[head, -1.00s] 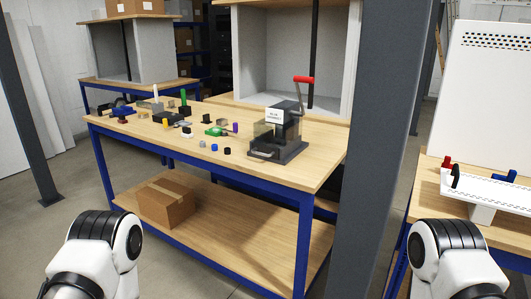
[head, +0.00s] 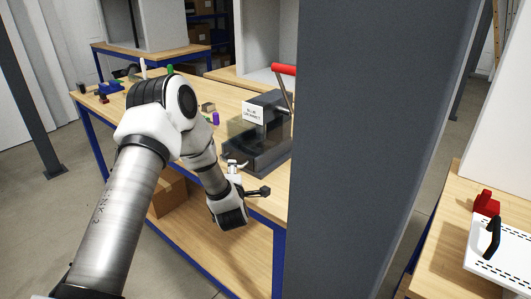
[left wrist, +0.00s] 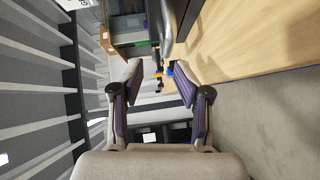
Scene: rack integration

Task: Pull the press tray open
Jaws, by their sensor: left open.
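The press (head: 262,125) is a dark grey box with a white label and a red-topped lever (head: 284,69). It stands on the wooden bench near its right end. Its right side is cut off from sight by a grey post. The tray at its low front is partly hidden by my left gripper (head: 250,178), so I cannot tell whether they touch. My left gripper is at the bench's front edge, just in front of the press. In the left wrist view its fingers (left wrist: 158,77) are spread with nothing between them. My right gripper is not in view.
The thick grey post (head: 375,150) rises close to the right of the press. The wooden bench (head: 232,95) has small parts further left, partly behind my arm. A cardboard box (head: 168,194) sits on the lower shelf. A second table (head: 435,240) stands at the right.

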